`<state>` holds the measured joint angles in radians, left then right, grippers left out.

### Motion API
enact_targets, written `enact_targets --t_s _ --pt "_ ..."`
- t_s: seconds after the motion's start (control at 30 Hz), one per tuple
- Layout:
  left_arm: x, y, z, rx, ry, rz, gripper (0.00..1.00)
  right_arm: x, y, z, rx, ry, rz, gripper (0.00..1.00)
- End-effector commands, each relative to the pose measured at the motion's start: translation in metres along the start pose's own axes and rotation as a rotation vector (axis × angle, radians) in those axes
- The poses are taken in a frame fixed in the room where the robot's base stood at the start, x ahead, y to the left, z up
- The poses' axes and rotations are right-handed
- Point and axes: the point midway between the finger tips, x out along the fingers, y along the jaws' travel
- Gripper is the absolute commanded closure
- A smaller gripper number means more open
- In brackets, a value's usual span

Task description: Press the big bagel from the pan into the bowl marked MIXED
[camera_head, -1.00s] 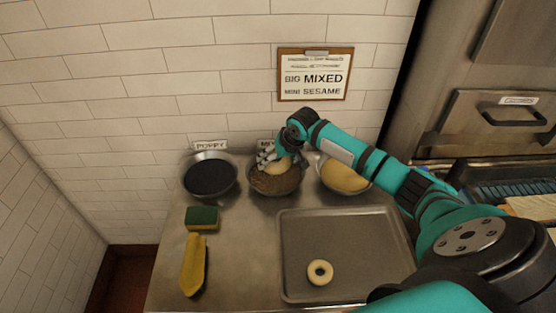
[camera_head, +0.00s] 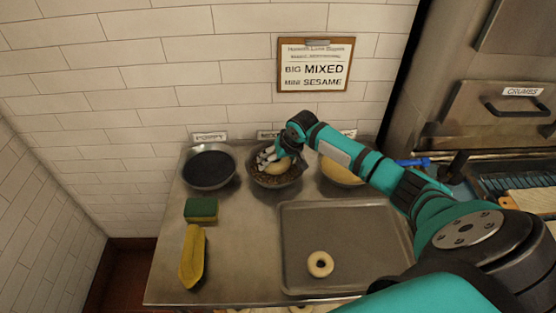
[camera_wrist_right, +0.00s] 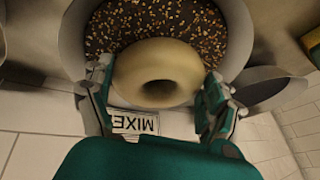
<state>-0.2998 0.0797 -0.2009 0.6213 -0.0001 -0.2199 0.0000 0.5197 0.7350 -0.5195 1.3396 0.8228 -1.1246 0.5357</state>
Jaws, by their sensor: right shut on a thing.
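My right gripper (camera_head: 270,158) is shut on the big pale bagel (camera_head: 279,167), a finger on either side. In the right wrist view the bagel (camera_wrist_right: 155,62) lies flat over the dark and golden seed mix (camera_wrist_right: 110,32) in the MIXED bowl (camera_wrist_right: 234,30). In the head view the bagel is inside the bowl (camera_head: 294,181), low at the seeds; how firmly it touches them I cannot tell. The MIXED label (camera_wrist_right: 135,123) shows upside down in the wrist view. The pan (camera_head: 345,278) holds one small bagel (camera_head: 320,264). My left gripper is out of view.
A poppy bowl (camera_head: 209,186) stands left, and a bowl with pale contents (camera_head: 335,173) stands close right, partly behind my arm. A sponge (camera_head: 201,209) and a yellow, elongated object (camera_head: 193,257) lie front left. A clipboard sign (camera_head: 315,64) hangs on the wall.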

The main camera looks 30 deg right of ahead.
Motion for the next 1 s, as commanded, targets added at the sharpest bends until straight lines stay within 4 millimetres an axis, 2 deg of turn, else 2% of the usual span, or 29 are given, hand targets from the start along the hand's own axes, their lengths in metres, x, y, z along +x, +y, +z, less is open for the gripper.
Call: enact_targets --t_s 1.0 --pt "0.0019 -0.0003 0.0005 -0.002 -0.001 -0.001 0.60 0.0060 0.0013 0.0022 0.000 0.001 0.000 0.47"
